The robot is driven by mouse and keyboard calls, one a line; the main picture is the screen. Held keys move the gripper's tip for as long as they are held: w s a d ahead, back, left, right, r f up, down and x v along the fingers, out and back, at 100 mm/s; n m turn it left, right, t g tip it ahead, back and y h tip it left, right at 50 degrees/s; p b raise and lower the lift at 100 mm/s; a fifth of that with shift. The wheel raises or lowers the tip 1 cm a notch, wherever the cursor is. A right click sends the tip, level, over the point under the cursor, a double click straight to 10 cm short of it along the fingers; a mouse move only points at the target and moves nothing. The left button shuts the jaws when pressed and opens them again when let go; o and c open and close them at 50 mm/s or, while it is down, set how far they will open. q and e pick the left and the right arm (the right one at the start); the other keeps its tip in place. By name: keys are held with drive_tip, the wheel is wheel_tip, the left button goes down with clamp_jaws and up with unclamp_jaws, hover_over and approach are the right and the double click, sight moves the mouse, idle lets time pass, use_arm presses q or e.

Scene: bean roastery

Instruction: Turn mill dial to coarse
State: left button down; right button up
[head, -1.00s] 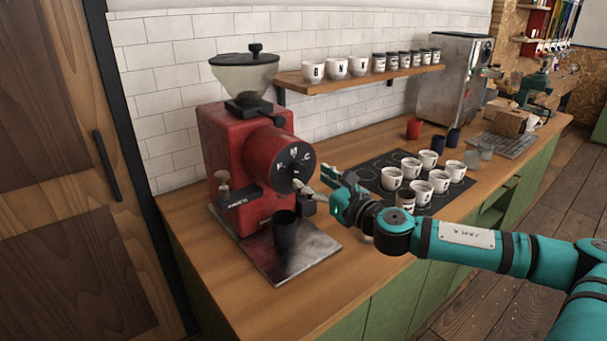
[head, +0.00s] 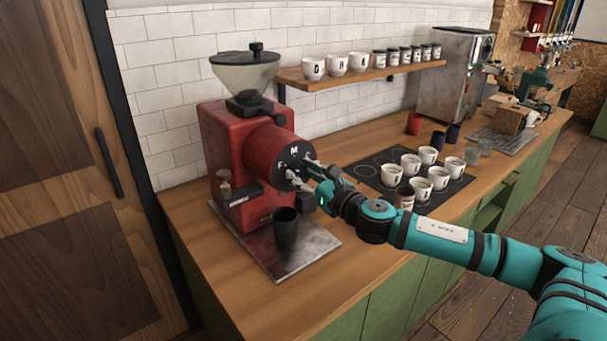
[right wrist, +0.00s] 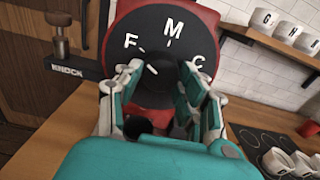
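The red coffee mill (head: 222,140) stands at the counter's left end. Its round black dial plate (head: 290,151) faces right and also shows in the right wrist view (right wrist: 150,22), marked F, M and C from left to right. The dark dial knob (right wrist: 165,78) sits at its middle; its white pointer mark slants up-left, towards F. My right gripper (head: 303,174) is at the dial. In the right wrist view its fingers (right wrist: 163,85) are apart, one on either side of the knob; contact is hard to make out. My left gripper is not in view.
A black cup (head: 285,230) stands on the mill's metal tray (head: 315,242). Several white cups (head: 391,176) stand on a dark mat (head: 362,168) to the right. A wooden shelf (head: 350,77) with cups hangs behind. A teal arm-like machine (head: 535,80) is at the far end.

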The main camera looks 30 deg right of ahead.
drive_tip(key=c, duration=0.5)
drive_tip(key=shift+m, duration=0.3)
drive_tip(key=m, duration=0.5)
drive_tip(key=shift+p, duration=0.3)
drive_tip(key=m+p, duration=0.1)
drive_tip(key=m, duration=0.5)
drive_tip(key=shift+r+m, duration=0.1)
drive_tip(key=shift+m, duration=0.3)
drive_tip(key=m+p, duration=0.2)
drive_tip(key=m, duration=0.4)
drive_tip(key=shift+a, duration=0.1)
drive_tip(key=m+p, duration=0.2)
drive_tip(key=m, duration=0.2)
drive_tip(key=shift+m+p, duration=0.45)
drive_tip(key=shift+m, duration=0.35)
